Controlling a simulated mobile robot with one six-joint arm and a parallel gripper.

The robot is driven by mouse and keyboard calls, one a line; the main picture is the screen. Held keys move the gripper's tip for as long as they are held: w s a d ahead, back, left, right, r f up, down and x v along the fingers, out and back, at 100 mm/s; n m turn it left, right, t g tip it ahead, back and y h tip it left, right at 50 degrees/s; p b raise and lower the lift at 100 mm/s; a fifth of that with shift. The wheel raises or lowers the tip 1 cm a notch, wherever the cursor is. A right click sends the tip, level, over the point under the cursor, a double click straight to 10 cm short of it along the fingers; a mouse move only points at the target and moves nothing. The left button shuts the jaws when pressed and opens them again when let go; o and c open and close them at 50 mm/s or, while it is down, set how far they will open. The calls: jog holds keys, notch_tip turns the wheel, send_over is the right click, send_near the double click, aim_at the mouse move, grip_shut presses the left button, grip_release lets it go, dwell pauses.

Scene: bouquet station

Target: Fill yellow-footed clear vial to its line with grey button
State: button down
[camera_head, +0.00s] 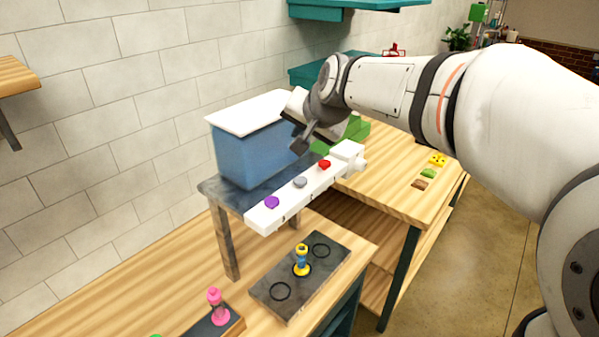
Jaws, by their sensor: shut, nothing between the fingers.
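The yellow-footed vial (302,262) stands upright on a dark slab (269,289), between two black rings. Its middle looks blue and its upper part yellow; I cannot make out its line or its fill level. The grey button (300,182) is the middle one on the white bar (284,205), between a purple button (272,202) and a red button (324,164). My gripper (300,146) is shut and empty. It appears above and behind the bar, beside the blue tank, apart from the grey button.
A blue tank with a white lid (247,113) stands on a grey stand (208,187) behind the bar. A pink-footed vial (217,308) stands at the lower left. Small yellow, green and brown pieces (429,173) lie on the right table. My arm spans the upper right.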

aim_at(303, 183)
jog(key=shift+d+f, duration=0.1)
jog(key=shift+d, duration=0.15)
notch_tip(303, 183, down, 9)
jog(key=b, duration=0.7)
dwell(1.8)
jog(key=shift+w+f+b, duration=0.1)
jog(key=shift+f+b, duration=0.15)
jog(key=shift+b, duration=0.2)
jog(key=shift+f+b, duration=0.55)
jog(key=shift+f, duration=0.05)
dwell(0.5)
jog(key=shift+r, duration=0.1)
jog(key=shift+r+p, duration=0.7)
jog(key=shift+r, duration=0.3)
